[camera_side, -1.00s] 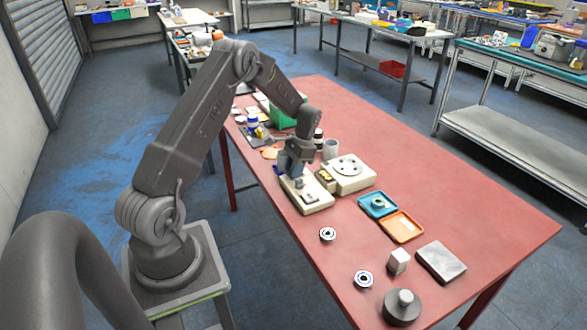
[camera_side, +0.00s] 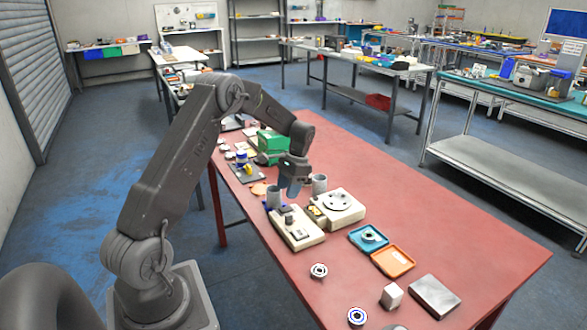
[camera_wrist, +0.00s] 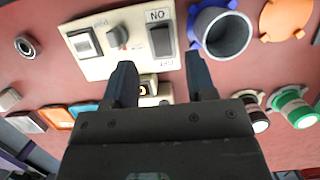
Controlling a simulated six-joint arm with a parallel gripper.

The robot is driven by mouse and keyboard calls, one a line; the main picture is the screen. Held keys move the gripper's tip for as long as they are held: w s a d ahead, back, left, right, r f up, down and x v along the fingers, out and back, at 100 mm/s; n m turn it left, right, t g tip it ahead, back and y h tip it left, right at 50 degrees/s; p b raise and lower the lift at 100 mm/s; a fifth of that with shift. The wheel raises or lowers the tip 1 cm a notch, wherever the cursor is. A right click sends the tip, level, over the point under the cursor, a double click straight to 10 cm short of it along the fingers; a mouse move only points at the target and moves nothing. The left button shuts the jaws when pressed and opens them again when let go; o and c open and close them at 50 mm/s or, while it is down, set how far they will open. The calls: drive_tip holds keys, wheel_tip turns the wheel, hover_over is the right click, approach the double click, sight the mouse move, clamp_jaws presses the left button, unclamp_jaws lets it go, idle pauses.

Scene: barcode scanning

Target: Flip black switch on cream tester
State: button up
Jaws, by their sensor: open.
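The cream tester (camera_side: 309,239) lies on the red table, below and in front of my gripper in the side view. In the wrist view the tester (camera_wrist: 100,69) fills the upper middle, with a grey knob (camera_wrist: 116,36) and a pale square button (camera_wrist: 83,45). Its black switch (camera_wrist: 161,41) sits between upside-down ON and OFF labels. Which way the switch is tipped I cannot tell. My gripper (camera_side: 292,194) is open and empty above the table, apart from the tester. Its two fingers (camera_wrist: 160,78) show below the switch in the wrist view.
A grey cup in a blue holder (camera_wrist: 222,36) stands close beside the switch end. A second cream device with a round plate (camera_side: 350,214) is next to the tester. Blue (camera_side: 368,239) and orange (camera_side: 393,263) trays lie to the right.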

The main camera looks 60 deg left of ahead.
drive_tip(key=v, duration=0.8)
drive_tip(key=s+d+r+t+y, duration=0.1)
drive_tip(key=s+d+r+t, duration=0.15)
drive_tip(key=d+r, duration=0.5)
drive_tip(key=s+d+r+t, duration=0.2)
drive_tip(key=s+d+r, duration=0.3)
drive_tip(key=d, duration=0.4)
drive_tip(key=s+d+t+h, duration=0.1)
drive_tip(key=s+d+t, duration=0.3)
drive_tip(key=s+d, duration=0.8)
drive_tip(key=s, duration=0.3)
drive_tip(key=shift+s+d+r, duration=0.15)
drive_tip(key=shift+d+r, duration=0.15)
drive_tip(key=shift+t, duration=0.25)
